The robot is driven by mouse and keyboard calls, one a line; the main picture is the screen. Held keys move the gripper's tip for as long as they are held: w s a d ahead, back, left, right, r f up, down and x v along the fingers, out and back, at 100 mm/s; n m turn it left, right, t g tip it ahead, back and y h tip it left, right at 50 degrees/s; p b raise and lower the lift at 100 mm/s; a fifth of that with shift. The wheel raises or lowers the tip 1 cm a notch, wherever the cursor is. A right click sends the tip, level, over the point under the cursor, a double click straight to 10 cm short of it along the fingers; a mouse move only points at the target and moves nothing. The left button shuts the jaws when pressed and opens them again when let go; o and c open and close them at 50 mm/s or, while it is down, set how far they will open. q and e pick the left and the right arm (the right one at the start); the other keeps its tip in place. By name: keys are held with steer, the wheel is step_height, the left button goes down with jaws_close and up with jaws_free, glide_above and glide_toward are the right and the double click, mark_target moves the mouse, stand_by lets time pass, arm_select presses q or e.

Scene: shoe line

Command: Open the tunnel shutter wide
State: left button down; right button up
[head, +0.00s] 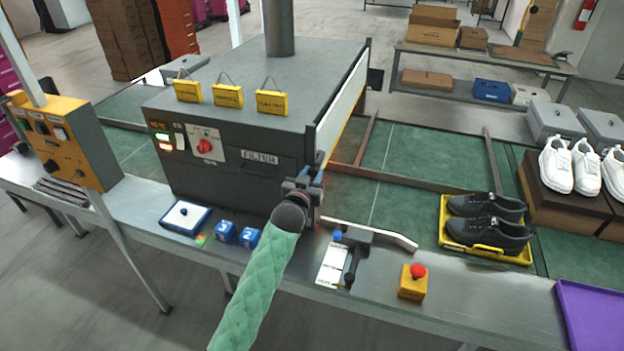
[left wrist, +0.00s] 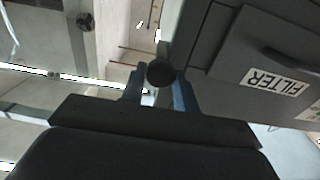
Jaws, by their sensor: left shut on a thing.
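The tunnel (head: 240,140) is a large dark grey box on the line, with a FILTER drawer label on its front. Its shutter (head: 342,100) is a pale panel in a dark frame across the right-hand end, with an orange glow near its lower part. My left gripper (head: 317,172) is at the front edge of that end. In the left wrist view its blue fingers are shut on a dark round knob (left wrist: 160,73), beside the tunnel front (left wrist: 225,60). The knob is hidden in the head view. How far the shutter stands open is hard to tell. My right gripper is out of view.
A lever fixture (head: 350,250) and an orange box with a red button (head: 413,280) stand on the front ledge. A yellow tray (head: 458,247) with black shoes lies on the green belt further right. Blue numbered blocks (head: 237,233) sit left of my arm.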

arm_select(q)
steer(key=shift+r, duration=0.25)
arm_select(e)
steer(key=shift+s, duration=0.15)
arm_select(q)
steer(key=c, duration=1.1)
jaws_free()
steer(key=shift+f, duration=0.1)
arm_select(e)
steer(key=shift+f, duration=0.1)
arm_select(q)
steer(key=shift+s+a+f, duration=0.15)
steer(key=shift+s, duration=0.15)
steer(key=b+v, duration=0.3)
steer(key=v, duration=0.4)
steer(key=shift+b, duration=0.3)
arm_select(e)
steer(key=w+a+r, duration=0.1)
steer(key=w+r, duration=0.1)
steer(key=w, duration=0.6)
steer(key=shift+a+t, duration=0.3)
